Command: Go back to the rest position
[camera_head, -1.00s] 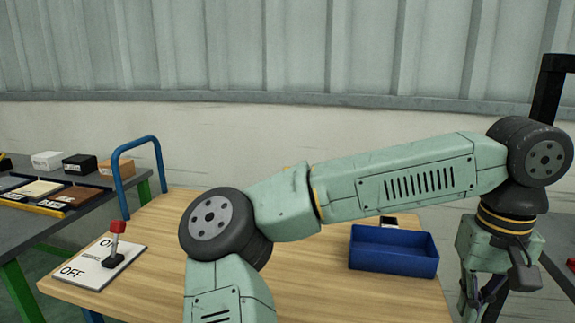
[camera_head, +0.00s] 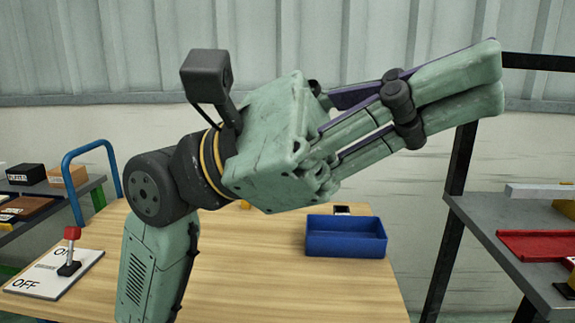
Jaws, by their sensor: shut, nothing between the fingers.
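My gripper (camera_head: 490,78) is raised in front of the camera, its fingers together and pointing right and slightly up. It is shut and holds nothing. It is apart from the wooden table (camera_head: 290,285) and the things on it. My arm link rises from the lower left of the picture to the dark wrist joint behind the gripper.
A blue open bin (camera_head: 345,237) stands on the table, with a small dark and white item (camera_head: 341,209) behind it. A red-topped lever (camera_head: 70,250) on an ON/OFF plate is at left. Grey shelves with goods flank the table, left (camera_head: 45,213) and right (camera_head: 480,225).

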